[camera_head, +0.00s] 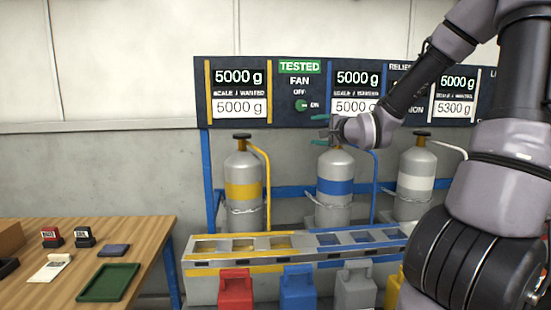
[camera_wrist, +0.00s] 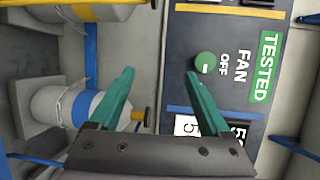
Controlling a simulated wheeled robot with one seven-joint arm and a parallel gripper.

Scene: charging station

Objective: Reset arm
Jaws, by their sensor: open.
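My gripper (camera_head: 318,130) is raised in front of the panel, at the height of the blue-banded cylinder's top. In the wrist view its two green fingers (camera_wrist: 160,82) stand apart with nothing between them. The fan knob (camera_head: 301,104), green and round, is on the panel to the left of and above the gripper; it also shows in the wrist view (camera_wrist: 206,64), beyond the fingertips and not touched. My arm (camera_head: 400,95) reaches in from the right and hides part of the panel.
The panel (camera_head: 273,120) shows several scale readouts. Cylinders with yellow (camera_head: 242,190), blue (camera_head: 335,187) and white (camera_head: 415,183) bands stand below it. A slotted bench (camera_head: 205,265) and coloured jugs (camera_head: 235,288) are in front. A wooden table (camera_head: 150,235) with stamps and a green tray (camera_head: 108,283) is at left.

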